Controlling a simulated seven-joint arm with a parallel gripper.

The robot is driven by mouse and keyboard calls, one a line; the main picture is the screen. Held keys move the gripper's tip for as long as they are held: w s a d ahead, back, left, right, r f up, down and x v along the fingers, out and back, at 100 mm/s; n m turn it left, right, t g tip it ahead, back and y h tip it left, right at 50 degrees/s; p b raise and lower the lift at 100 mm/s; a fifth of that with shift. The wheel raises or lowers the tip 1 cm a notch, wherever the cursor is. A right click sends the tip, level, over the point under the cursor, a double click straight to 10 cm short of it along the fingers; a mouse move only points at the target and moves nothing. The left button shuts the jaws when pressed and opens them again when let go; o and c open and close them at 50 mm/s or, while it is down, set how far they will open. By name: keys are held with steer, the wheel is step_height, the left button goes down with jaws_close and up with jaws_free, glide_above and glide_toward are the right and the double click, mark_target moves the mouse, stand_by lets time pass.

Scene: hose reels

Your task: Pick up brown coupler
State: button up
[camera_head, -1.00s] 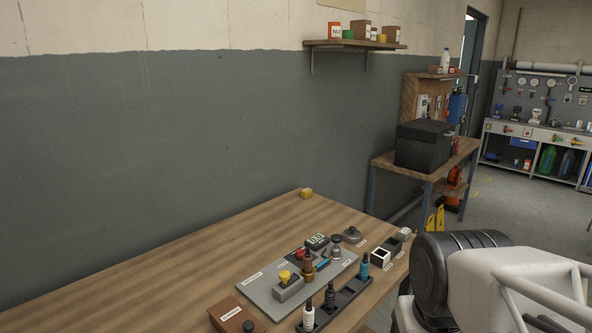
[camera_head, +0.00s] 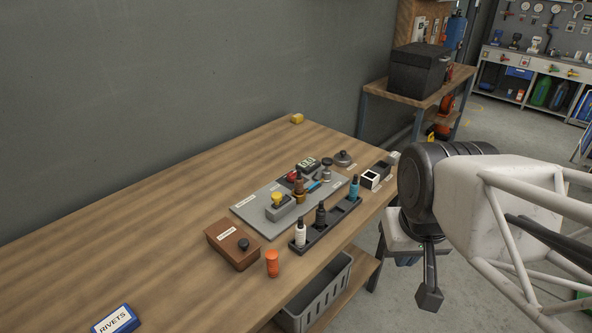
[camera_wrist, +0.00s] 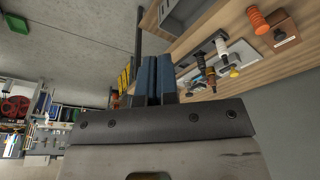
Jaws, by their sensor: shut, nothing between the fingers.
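The brown coupler (camera_head: 299,191) stands upright on the grey board in the head view, behind the tray of bottle-shaped pieces and right of the yellow button. In the wrist view it appears as a small brown shape (camera_wrist: 211,77), partly hidden by the pieces in front. My gripper (camera_wrist: 154,78) has two blue fingers, pressed together and empty.
A dark tray (camera_head: 338,228) holds white, black and blue upright pieces in front of the coupler. A yellow button box (camera_head: 280,209), brown box (camera_head: 232,246) and orange piece (camera_head: 272,264) stand nearby. A grey bin (camera_head: 318,290) sits below the edge. The table's left is largely clear.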

steer(key=o, duration=0.7)
steer(key=m+t+y, duration=0.3)
steer(key=m+y, duration=1)
steer(key=m, duration=0.9)
glide_above(299, 184)
steer(key=d, duration=0.5)
step_height(299, 184, down, 12)
steer(key=shift+s+d+r, duration=0.1)
steer(key=shift+s+r, duration=0.15)
steer(key=shift+s, duration=0.1)
steer(key=shift+g, duration=0.3)
steer(key=shift+x, duration=1.3)
